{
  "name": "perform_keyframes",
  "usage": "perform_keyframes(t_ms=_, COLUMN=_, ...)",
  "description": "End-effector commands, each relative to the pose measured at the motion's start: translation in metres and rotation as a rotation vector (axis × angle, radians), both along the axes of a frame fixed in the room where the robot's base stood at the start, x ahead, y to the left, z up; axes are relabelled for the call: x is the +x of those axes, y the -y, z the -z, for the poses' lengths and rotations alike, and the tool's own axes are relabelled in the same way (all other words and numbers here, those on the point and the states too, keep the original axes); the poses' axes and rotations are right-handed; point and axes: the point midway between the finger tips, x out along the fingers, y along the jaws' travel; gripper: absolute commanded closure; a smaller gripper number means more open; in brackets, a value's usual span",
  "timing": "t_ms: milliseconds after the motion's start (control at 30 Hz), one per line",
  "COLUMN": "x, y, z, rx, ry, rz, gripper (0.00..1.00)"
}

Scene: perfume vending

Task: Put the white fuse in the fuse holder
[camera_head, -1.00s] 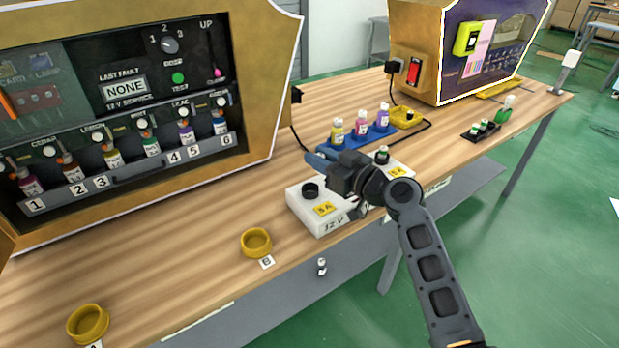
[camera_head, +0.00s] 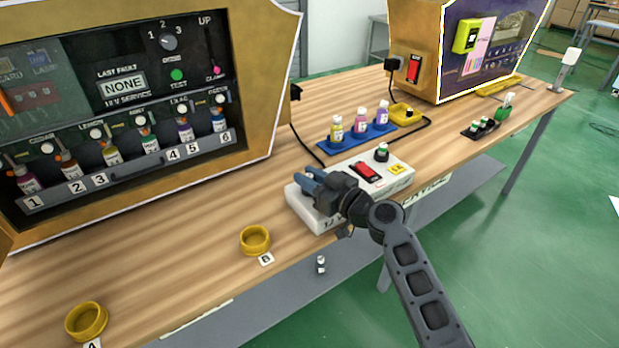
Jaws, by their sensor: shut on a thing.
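My gripper (camera_head: 312,180) is over the left end of the white 12 V box (camera_head: 326,222), with its blue fingers where a round black knob stood. The fingers hide that knob, and a small dark part shows between them. They look shut on it. A second round dark post with a green top (camera_head: 382,152) stands at the right end of the box, and I cannot tell whether it is the fuse holder. A red switch (camera_head: 369,171) lies between the ends. I cannot make out the white fuse with certainty.
A small black rack (camera_head: 481,130) and a green block with a white piece (camera_head: 504,108) stand at the right. A blue tray (camera_head: 335,149) holds bottles behind the box. Yellow cups (camera_head: 255,240) (camera_head: 87,321) stand at the front left. A small white-and-dark item (camera_head: 321,264) is below the table edge.

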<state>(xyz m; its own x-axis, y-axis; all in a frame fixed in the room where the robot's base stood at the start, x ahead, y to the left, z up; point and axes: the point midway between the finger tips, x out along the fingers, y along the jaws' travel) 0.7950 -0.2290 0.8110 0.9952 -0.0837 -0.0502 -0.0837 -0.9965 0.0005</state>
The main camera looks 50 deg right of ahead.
Motion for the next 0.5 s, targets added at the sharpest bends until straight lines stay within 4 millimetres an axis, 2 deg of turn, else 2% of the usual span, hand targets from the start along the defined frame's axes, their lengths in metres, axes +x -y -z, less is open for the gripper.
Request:
perform_keyframes(t_ms=33, x=0.0001, y=0.0, z=0.0025, rx=-0.001, ry=0.0, rz=0.0, gripper=1.0)
perform_keyframes(t_ms=67, x=0.0, y=0.0001, z=0.0014, rx=-0.001, ry=0.0, rz=0.0, gripper=0.72)
perform_keyframes(t_ms=100, x=0.0, y=0.0001, z=0.0009, rx=-0.001, ry=0.0, rz=0.0, gripper=0.68)
perform_keyframes(t_ms=300, x=0.0001, y=0.0, z=0.0009, rx=0.0, ry=0.0, rz=0.0, gripper=0.49)
perform_keyframes(t_ms=500, x=0.0001, y=0.0, z=0.0008, rx=0.0, ry=0.0, rz=0.0, gripper=0.48)
